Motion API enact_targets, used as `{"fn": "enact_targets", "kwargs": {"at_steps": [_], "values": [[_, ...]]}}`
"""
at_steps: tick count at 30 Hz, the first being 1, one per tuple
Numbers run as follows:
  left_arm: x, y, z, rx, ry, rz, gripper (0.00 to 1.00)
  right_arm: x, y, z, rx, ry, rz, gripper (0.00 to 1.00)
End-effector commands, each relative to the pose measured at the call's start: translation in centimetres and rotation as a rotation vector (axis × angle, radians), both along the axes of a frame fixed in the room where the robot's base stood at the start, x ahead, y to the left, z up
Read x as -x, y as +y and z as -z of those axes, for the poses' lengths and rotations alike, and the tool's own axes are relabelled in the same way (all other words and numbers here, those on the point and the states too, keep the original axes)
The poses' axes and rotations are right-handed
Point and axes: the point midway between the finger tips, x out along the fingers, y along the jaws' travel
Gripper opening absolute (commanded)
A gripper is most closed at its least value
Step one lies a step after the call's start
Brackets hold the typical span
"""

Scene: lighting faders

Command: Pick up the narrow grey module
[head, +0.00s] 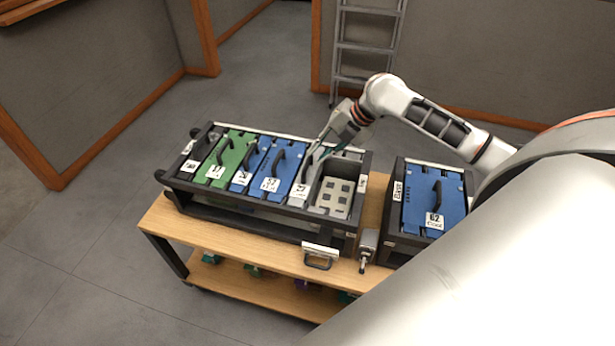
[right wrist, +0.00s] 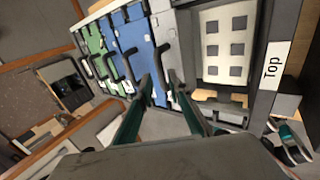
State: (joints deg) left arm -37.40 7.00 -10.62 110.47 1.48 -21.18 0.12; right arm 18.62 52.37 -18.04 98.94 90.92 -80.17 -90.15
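The narrow grey module (head: 298,194) stands in the black rack, between a blue module and the empty bay at its right end. Its light grey top also shows in the right wrist view (right wrist: 162,22), with a dark handle on it. My right gripper (head: 316,156) is over the module's far part, fingers pointing down. In the right wrist view its two green-and-black fingers (right wrist: 163,84) stand apart on either side of the handle, with a gap between them. I cannot tell if either finger touches it. My left gripper is not in view.
The rack (head: 262,221) stands on a wooden cart (head: 215,240). It also holds green (head: 221,170) and blue modules (head: 270,178) with black handles. The empty bay (head: 335,197) has a perforated floor. A second box with a blue module (head: 432,200) stands to the right.

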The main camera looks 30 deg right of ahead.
Motion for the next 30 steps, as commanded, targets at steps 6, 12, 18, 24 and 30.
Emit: {"fn": "enact_targets", "kwargs": {"at_steps": [6, 12, 18, 24, 30], "values": [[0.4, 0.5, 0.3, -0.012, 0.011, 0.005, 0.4, -0.7, 1.0, 1.7, -0.003, 0.001, -0.001, 0.18], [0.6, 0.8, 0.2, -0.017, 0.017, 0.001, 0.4, -1.6, 2.2, 3.8, -0.004, 0.002, 0.001, 0.18], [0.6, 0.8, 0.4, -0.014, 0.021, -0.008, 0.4, -2.3, 2.6, 5.2, 0.0, 0.0, 0.001, 0.18], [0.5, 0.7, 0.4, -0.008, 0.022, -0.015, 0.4, -2.4, 2.6, 5.4, 0.001, 0.001, 0.0, 0.18], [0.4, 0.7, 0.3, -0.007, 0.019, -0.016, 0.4, -2.4, 2.6, 5.4, 0.001, 0.001, 0.0, 0.0]]}}
